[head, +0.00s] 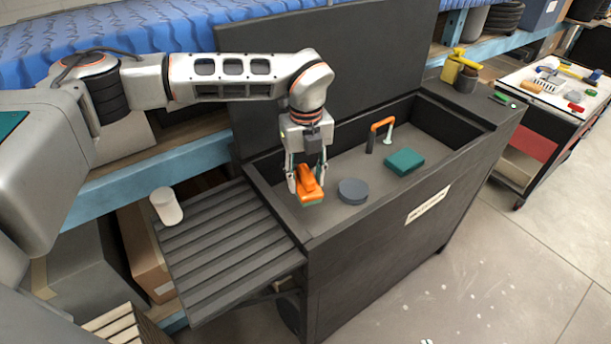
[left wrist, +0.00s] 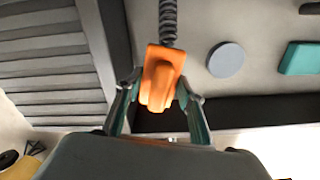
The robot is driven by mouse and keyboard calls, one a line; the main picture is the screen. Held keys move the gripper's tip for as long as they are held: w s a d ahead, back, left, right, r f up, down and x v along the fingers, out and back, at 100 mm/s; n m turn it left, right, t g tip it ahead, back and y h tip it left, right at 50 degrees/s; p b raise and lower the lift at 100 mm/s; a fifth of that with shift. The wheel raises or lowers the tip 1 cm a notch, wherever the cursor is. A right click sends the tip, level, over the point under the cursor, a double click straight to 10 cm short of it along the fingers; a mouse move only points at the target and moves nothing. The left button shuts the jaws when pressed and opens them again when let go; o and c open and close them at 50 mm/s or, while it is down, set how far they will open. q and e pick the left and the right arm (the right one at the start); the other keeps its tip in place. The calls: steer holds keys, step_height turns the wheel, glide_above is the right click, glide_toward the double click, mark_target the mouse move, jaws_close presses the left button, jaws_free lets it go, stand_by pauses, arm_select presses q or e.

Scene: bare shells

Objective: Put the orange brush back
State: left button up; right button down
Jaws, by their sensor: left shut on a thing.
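The orange brush (head: 308,184) has an orange body with a green strip along its lower edge. My left gripper (head: 306,188) is shut on it and points down inside the dark basin (head: 390,240), near the basin's left end. In the left wrist view the brush (left wrist: 160,80) sits between the two fingers (left wrist: 158,105). A grey ribbed coil (left wrist: 168,22) shows at its far end; I cannot tell whether they are joined. My right gripper is not in view.
In the basin are a grey disc (head: 352,191), a teal block (head: 404,161) and an upright orange-topped hook (head: 381,126). A raised dark lid (head: 330,60) stands behind. A ribbed tray (head: 225,245) bears a white cylinder (head: 167,206). A cluttered cart (head: 545,130) is at right.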

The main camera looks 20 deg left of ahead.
arm_select(q)
steer(key=shift+f+b, duration=0.55)
steer(key=shift+f, duration=0.3)
steer(key=shift+f+b, duration=1.25)
steer(key=shift+f, duration=0.85)
steer(key=shift+f, duration=0.15)
steer(key=shift+f, duration=0.1)
steer(key=shift+f, duration=0.75)
steer(key=shift+f+b, duration=0.3)
steer(key=shift+f, duration=0.55)
stand_by(0.6)
